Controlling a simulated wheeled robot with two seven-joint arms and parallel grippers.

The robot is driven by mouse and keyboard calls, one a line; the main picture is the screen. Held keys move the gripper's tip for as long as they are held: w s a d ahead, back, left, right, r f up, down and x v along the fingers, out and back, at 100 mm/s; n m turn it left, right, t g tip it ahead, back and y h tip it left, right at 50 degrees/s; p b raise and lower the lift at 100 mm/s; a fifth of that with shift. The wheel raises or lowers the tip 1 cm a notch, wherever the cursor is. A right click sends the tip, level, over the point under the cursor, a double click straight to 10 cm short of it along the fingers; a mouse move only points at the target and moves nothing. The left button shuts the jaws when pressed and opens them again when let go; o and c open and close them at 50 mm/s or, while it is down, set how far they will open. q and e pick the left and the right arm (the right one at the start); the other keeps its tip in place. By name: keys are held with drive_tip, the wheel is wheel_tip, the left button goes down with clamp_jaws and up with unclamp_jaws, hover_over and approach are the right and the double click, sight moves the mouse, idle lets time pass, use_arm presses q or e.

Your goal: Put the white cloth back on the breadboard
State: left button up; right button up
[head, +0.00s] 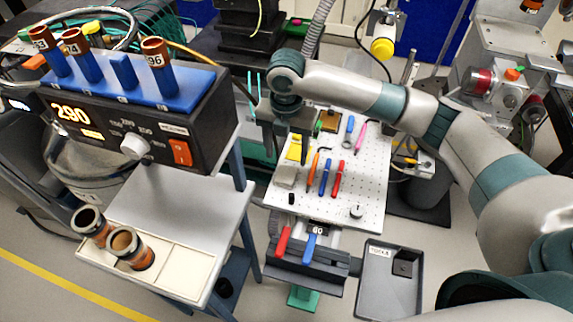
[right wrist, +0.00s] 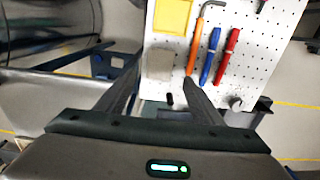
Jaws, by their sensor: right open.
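The breadboard (head: 372,185) is a white perforated board in the middle of the head view; it also shows in the right wrist view (right wrist: 270,40). A pale grey-beige square (head: 286,176), which looks like the cloth, lies flat at its left edge, in front of a yellow piece (head: 294,150). In the right wrist view this square (right wrist: 160,64) shows between my fingers, not gripped. My right gripper (head: 287,155) is open and empty, pointing down over the board's left side, with its fingers either side of the square in the picture. My left gripper is not in view.
Orange, blue and red tools (head: 325,178) lie right of the square, with a small black cylinder (head: 291,198) in front. A control box (head: 150,110) stands on a shelf at left. A grey tray (head: 385,285) is at front right.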

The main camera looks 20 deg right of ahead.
wheel_tip(320, 180, up, 4)
drive_tip(key=shift+r+b, duration=0.2)
drive_tip(key=shift+b, duration=0.2)
drive_tip(key=shift+s, duration=0.1)
idle(0.5)
